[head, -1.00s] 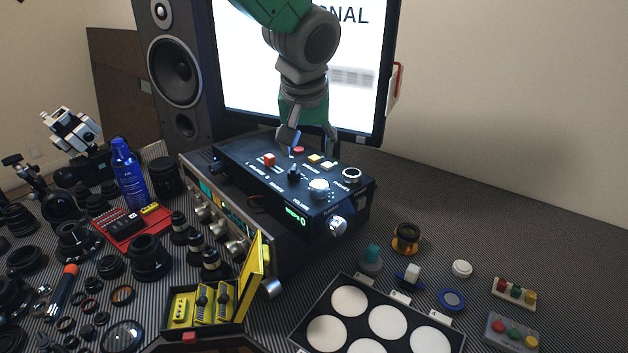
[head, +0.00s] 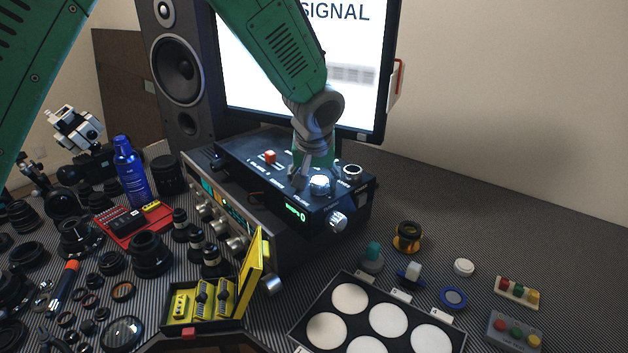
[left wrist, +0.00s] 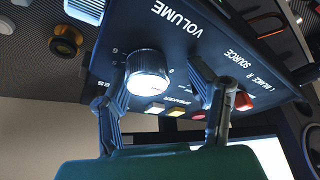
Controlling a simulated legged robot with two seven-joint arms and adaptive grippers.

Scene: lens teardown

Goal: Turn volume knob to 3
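The volume knob (head: 320,184) is a silver-white round knob on top of the black control box (head: 262,182). A green readout (head: 296,212) on the box front shows what looks like 0. My left gripper (head: 309,180) is low over the box top at the knob. In the left wrist view the knob (left wrist: 148,73) lies between the open fingers of the gripper (left wrist: 158,78), nearer the left-hand finger. The VOLUME label (left wrist: 175,18) shows beyond it. I cannot tell whether a finger touches the knob. My right gripper is not in view.
The monitor (head: 365,70) stands close behind.

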